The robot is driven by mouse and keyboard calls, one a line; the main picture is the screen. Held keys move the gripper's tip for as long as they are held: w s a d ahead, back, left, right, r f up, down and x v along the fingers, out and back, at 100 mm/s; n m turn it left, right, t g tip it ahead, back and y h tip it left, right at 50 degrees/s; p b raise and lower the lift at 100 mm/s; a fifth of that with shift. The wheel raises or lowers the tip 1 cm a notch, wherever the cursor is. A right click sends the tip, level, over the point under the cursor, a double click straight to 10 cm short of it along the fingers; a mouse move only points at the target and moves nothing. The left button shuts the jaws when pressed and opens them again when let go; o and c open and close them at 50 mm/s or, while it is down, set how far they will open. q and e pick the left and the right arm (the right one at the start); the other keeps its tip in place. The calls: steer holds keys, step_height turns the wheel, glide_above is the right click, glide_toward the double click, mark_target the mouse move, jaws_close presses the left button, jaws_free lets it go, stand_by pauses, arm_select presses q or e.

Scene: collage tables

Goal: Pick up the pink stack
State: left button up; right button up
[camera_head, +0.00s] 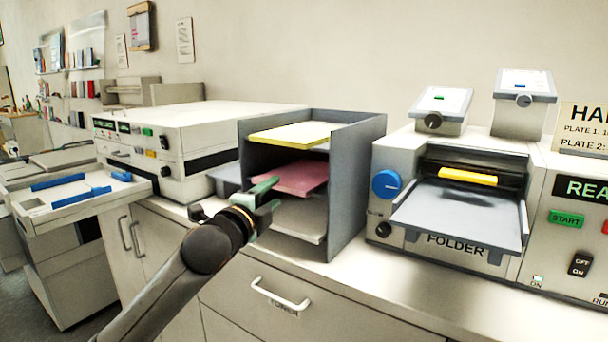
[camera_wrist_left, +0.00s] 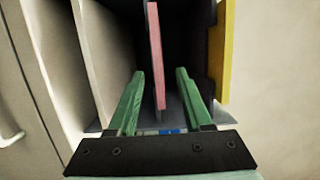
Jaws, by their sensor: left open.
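The pink stack (camera_head: 298,177) lies on the middle shelf of a grey paper sorter (camera_head: 352,180). It also shows edge-on in the left wrist view (camera_wrist_left: 157,55). My left gripper (camera_head: 267,192) is at the sorter's open front, at the height of the middle shelf. Its green fingers (camera_wrist_left: 158,88) are open, one on each side of the pink stack's near edge, with gaps between them and the stack. My right gripper is not in view.
A yellow stack (camera_head: 295,134) lies on the shelf above and a pale stack (camera_head: 300,228) on the shelf below. A folder machine (camera_head: 455,195) stands right of the sorter, and a large white machine (camera_head: 190,135) stands left. Drawers are below the counter.

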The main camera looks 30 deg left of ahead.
mark_target(278, 188)
arm_select(q)
steer(key=shift+w+a+f+p, duration=0.1)
steer(key=shift+w+a, duration=0.2)
steer(key=shift+w, duration=0.9)
steer(key=shift+w+a+p, duration=0.15)
steer(key=shift+w+a, duration=0.1)
steer(key=shift+w, duration=0.9)
steer(key=shift+w+a+f+p, duration=0.1)
steer(key=shift+w+a, duration=0.2)
steer(key=shift+w, duration=0.9)
jaws_close()
steer(key=shift+r, duration=0.1)
